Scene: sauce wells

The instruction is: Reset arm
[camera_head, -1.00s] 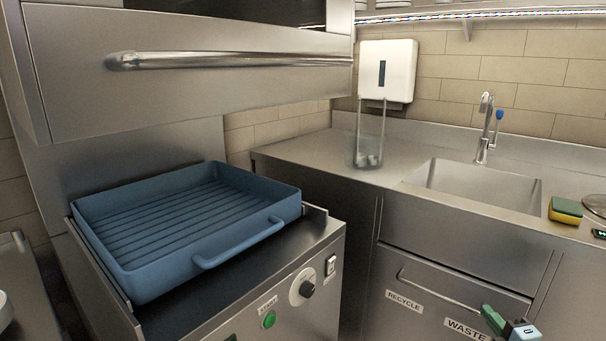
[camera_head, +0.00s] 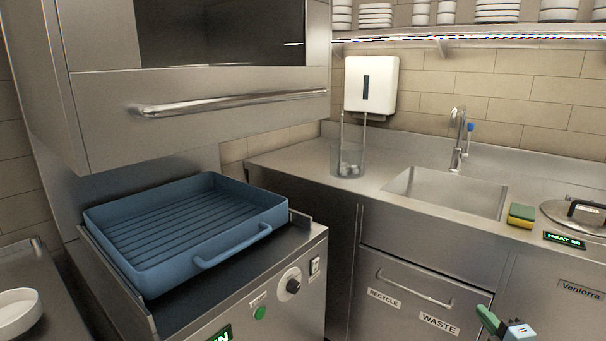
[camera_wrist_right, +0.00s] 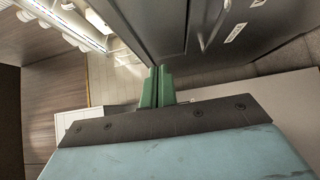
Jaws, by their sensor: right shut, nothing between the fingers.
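My right gripper (camera_head: 487,318) shows at the bottom right of the head view, in front of the cabinet below the sink. Its green fingers are together in the right wrist view (camera_wrist_right: 157,86), with nothing between them. It is apart from the cabinet front and touches nothing that I can see. My left gripper is in neither view.
A blue ribbed tray (camera_head: 153,274) sits on the machine (camera_head: 290,262) at left, under a raised steel hood (camera_head: 215,125). The counter holds a glass container (camera_head: 347,160), a sink (camera_head: 445,190), a sponge (camera_head: 521,215) and a lidded pot (camera_head: 575,214). Recycle and waste drawers (camera_head: 410,290) are below.

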